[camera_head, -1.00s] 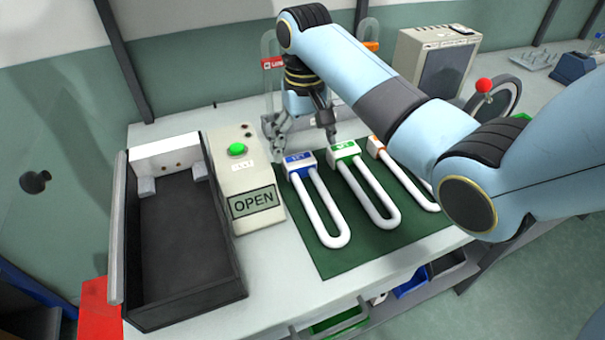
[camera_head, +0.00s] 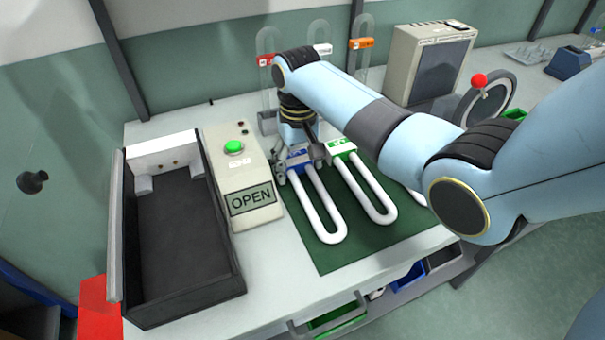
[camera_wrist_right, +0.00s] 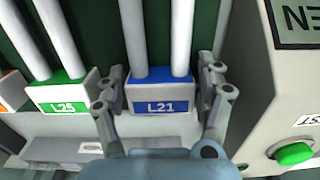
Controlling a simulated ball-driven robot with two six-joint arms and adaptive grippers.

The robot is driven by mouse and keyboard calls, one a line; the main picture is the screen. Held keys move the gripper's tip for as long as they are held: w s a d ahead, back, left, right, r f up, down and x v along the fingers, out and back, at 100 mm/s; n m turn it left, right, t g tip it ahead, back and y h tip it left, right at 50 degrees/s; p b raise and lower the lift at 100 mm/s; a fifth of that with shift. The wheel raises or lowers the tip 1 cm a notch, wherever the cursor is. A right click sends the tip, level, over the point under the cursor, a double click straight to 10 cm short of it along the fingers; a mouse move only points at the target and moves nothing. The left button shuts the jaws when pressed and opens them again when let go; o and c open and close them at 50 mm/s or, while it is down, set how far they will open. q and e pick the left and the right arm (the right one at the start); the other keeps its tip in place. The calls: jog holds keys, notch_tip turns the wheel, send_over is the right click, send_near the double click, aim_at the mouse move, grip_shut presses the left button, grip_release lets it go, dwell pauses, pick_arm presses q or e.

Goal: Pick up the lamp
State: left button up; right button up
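A U-shaped white lamp with a blue base (camera_head: 322,207) lies on the green mat (camera_head: 335,256). The right wrist view shows its base (camera_wrist_right: 160,100), marked L21. My right gripper (camera_head: 299,163) is over this base, pointing down. In the right wrist view the fingers (camera_wrist_right: 163,76) stand open on both sides of the base, with small gaps visible. A green-based lamp (camera_head: 370,192), marked L25, lies beside it to the right. An orange-based lamp (camera_wrist_right: 12,90) is mostly hidden by my arm in the head view. My left gripper is not in view.
A box with a green button and OPEN sign (camera_head: 250,203) stands close left of the mat. A dark open tray (camera_head: 188,235) is further left. Upright lamps with red and orange tags (camera_head: 361,43) stand behind. A grey machine (camera_head: 432,60) is at the back right.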

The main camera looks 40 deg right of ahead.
jog(key=c, duration=0.8)
jog(key=shift+r, duration=0.1)
